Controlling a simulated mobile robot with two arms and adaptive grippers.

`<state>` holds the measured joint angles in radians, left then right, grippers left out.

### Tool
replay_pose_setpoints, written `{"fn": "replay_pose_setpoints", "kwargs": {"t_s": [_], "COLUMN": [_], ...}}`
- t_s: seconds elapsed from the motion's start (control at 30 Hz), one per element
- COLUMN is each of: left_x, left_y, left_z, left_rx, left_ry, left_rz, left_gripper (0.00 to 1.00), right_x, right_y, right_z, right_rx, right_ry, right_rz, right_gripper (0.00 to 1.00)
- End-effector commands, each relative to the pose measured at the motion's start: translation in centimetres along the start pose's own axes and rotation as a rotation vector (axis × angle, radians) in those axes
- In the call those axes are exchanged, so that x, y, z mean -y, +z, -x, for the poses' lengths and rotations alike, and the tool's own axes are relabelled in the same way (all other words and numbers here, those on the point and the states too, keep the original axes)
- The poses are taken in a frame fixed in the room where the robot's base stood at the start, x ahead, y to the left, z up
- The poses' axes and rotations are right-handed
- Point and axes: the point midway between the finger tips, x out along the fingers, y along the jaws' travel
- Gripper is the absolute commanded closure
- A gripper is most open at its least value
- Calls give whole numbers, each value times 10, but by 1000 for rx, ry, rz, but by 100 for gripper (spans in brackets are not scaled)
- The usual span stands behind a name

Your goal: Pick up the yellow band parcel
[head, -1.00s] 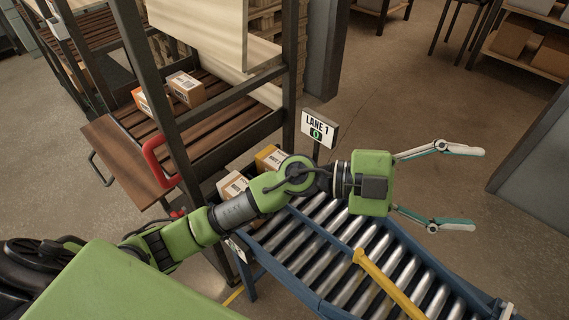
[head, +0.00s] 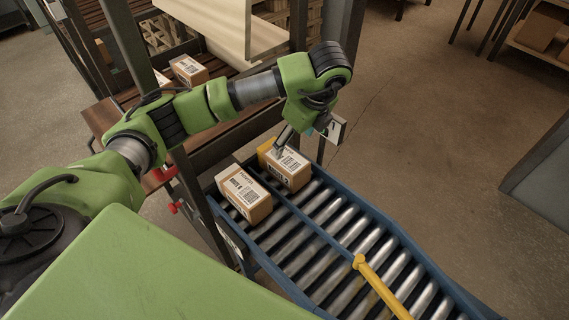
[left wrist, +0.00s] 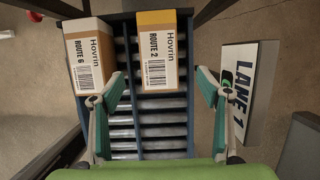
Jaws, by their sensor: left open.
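The yellow band parcel (head: 288,172) is a cardboard box with a yellow end and a white label. It lies at the far end of the roller conveyor; in the left wrist view the parcel (left wrist: 157,50) reads "ROUTE 2". My left gripper (head: 284,146) is over this parcel, pointing down, partly hidden by its own wrist. In the left wrist view the gripper (left wrist: 159,75) is open, its fingertips on either side of the parcel's near end. I cannot tell how high above it they are. My right gripper is not in view.
A "ROUTE 6" parcel (head: 245,195) lies left of the yellow band one, with a narrow gap. The "LANE 1" sign (left wrist: 237,85) stands right of the gripper. A rack (head: 112,118) stands behind at left.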

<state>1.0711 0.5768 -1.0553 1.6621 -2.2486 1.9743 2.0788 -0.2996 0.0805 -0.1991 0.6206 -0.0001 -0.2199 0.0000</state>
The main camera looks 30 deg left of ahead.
Motion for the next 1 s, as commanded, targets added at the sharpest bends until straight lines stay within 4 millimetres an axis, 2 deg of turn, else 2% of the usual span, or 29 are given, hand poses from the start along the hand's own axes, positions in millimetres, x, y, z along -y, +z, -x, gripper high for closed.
{"fn": "replay_pose_setpoints", "kwargs": {"t_s": [0.03,0.3,0.57,0.83,1.0], "left_x": [-1,-1,-1,-3,-2], "left_y": [-2,-3,-3,-3,-3], "left_z": [-13,-67,-85,-126,-128], "left_rx": [0,-3,-4,-4,-4], "left_ry": [3,2,1,1,-1], "left_rz": [-1,-2,-4,-4,-5], "left_gripper": [31,31,31,31,31], "right_x": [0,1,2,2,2], "right_y": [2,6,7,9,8], "right_z": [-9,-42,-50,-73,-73], "right_rx": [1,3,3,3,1], "right_ry": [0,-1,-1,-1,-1], "right_rz": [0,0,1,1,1], "right_gripper": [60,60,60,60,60]}}
